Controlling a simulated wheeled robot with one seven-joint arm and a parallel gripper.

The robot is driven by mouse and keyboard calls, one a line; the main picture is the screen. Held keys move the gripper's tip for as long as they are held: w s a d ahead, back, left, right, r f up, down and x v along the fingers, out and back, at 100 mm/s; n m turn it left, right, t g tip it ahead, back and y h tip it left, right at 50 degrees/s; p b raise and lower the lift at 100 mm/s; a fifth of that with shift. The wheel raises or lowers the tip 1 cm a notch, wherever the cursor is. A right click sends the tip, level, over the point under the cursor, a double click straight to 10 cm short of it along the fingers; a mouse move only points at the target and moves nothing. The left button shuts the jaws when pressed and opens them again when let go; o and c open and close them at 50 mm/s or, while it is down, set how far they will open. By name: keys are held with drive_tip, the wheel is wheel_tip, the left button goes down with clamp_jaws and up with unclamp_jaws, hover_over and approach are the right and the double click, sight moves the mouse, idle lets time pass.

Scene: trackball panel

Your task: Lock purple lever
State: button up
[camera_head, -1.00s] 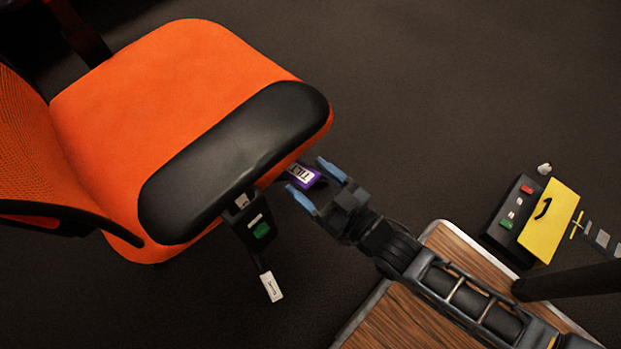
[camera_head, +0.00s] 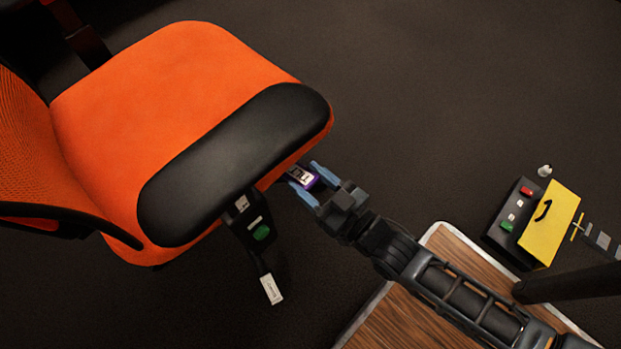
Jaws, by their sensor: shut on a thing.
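The purple lever (camera_head: 304,178), with a white label on top, sticks out from under the orange seat, just right of the black armrest. Its inner end is hidden beneath the chair. My gripper (camera_head: 309,182) reaches in from the lower right, with its two blue fingers on either side of the lever. It is shut on the lever.
The orange chair (camera_head: 170,85) and its black armrest (camera_head: 240,160) stand close left of my gripper. A black bracket with a green button (camera_head: 261,233) and a white-tagged lever (camera_head: 271,289) hangs below the armrest. A box with a yellow lid (camera_head: 549,222) stands at right.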

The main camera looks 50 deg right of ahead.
clamp_jaws()
wheel_tip(320, 180, down, 8)
drive_tip(key=s+b, duration=0.1)
drive_tip(key=b, duration=0.2)
drive_tip(key=o, duration=0.8)
unclamp_jaws()
drive_tip(key=o, duration=0.4)
drive_tip(key=shift+w+r, duration=0.1)
drive_tip(key=shift+r, duration=0.15)
drive_tip(key=shift+s+p, duration=0.9)
drive_tip(key=shift+s, duration=3.05)
